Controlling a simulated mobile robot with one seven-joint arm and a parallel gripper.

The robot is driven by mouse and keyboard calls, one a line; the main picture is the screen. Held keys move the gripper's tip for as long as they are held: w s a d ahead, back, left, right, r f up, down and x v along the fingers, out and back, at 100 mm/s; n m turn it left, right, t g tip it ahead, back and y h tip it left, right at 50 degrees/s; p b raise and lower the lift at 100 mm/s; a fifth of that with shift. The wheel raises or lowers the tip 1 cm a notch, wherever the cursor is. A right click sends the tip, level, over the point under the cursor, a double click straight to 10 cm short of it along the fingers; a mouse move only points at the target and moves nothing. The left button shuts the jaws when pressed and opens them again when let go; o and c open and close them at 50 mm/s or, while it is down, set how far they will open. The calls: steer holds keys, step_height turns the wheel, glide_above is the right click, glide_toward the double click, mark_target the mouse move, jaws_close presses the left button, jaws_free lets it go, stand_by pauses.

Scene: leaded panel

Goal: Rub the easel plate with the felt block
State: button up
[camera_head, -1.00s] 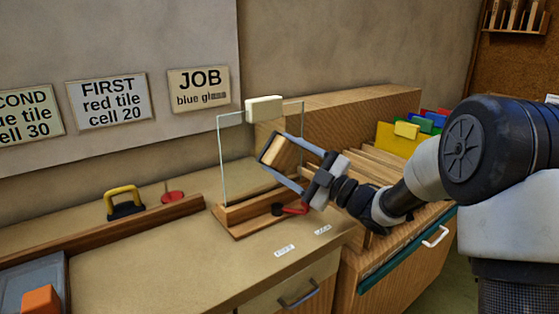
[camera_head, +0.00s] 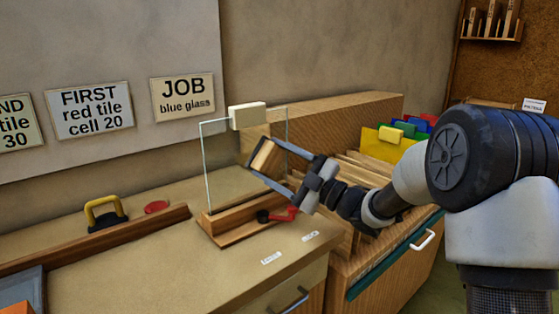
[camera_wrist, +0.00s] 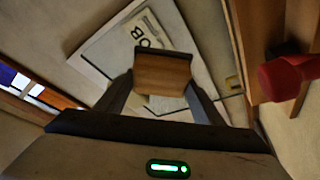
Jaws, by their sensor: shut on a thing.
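The easel plate (camera_head: 222,160) is a clear upright glass pane in a wooden stand (camera_head: 228,226), with a cream block (camera_head: 248,116) on its top edge. My gripper (camera_head: 256,164) is shut on the felt block (camera_head: 263,155), a wooden block with a dark face. The block is held at the right part of the pane, below the cream block. Whether its dark face touches the glass I cannot tell. In the wrist view the felt block (camera_wrist: 162,75) sits between my fingertips, with a sign seen behind it.
A red clamp lever (camera_head: 282,216) is at the stand's right end, below my gripper. A yellow-handled tool (camera_head: 105,213) and a red disc (camera_head: 156,207) lie at left behind a wooden rail (camera_head: 100,240). A wooden rack with coloured sheets (camera_head: 378,146) stands to the right.

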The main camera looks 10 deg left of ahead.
steer(key=shift+s+a, duration=1.45)
steer(key=shift+s, duration=0.2)
steer(key=shift+s+a, duration=1.45)
steer(key=shift+s, duration=0.15)
steer(key=shift+s+d, duration=0.95)
steer(key=shift+d, duration=0.2)
steer(key=shift+s+d, duration=0.9)
steer(key=shift+d, duration=0.25)
steer(key=shift+s+d, duration=1)
steer(key=shift+d, duration=0.15)
steer(key=shift+w+a, duration=0.1)
steer(key=w+a+r, duration=0.1)
steer(key=w+a, duration=0.3)
steer(key=a, duration=0.1)
steer(key=shift+r, duration=0.4)
